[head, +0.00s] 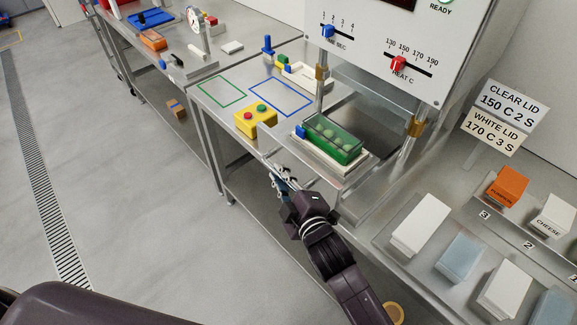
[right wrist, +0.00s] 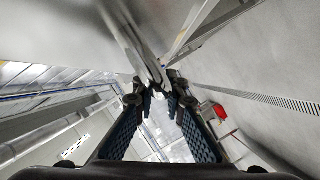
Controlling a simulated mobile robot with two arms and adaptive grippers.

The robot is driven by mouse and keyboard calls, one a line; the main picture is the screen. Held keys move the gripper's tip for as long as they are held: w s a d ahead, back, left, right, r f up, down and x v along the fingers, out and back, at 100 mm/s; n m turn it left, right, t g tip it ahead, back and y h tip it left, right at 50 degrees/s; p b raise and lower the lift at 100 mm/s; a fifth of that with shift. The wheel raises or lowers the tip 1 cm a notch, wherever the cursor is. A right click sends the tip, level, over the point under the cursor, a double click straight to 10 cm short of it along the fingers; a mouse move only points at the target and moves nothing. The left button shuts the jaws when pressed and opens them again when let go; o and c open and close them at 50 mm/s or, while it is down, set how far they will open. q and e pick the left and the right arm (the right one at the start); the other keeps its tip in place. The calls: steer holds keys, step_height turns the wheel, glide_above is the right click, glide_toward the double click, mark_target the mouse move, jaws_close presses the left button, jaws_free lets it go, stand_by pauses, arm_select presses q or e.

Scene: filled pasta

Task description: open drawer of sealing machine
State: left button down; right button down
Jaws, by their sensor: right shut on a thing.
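The sealing machine (head: 375,45) has a white front panel above two metal posts with brass collars. Its metal drawer (head: 352,180) sticks out in front of the posts and bears a green tray (head: 332,140) of filled pasta in a white frame. My right gripper (head: 280,174) is at the drawer's front edge, shut on the drawer handle, which its fingers largely hide in the head view. In the right wrist view, the fingers (right wrist: 160,88) close around a metal bar. My left gripper is not in view.
A yellow button box (head: 256,119) stands left of the drawer, near green and blue outlines on the bench. A second bench (head: 195,75) stands at back left.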

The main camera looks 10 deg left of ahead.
steer(key=shift+s, duration=0.1)
stand_by(0.3)
steer(key=c, duration=2)
jaws_free()
steer(key=shift+o, duration=0.2)
steer(key=shift+s, duration=0.1)
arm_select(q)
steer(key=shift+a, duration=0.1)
arm_select(e)
steer(key=v, duration=1.2)
steer(key=shift+a, duration=0.1)
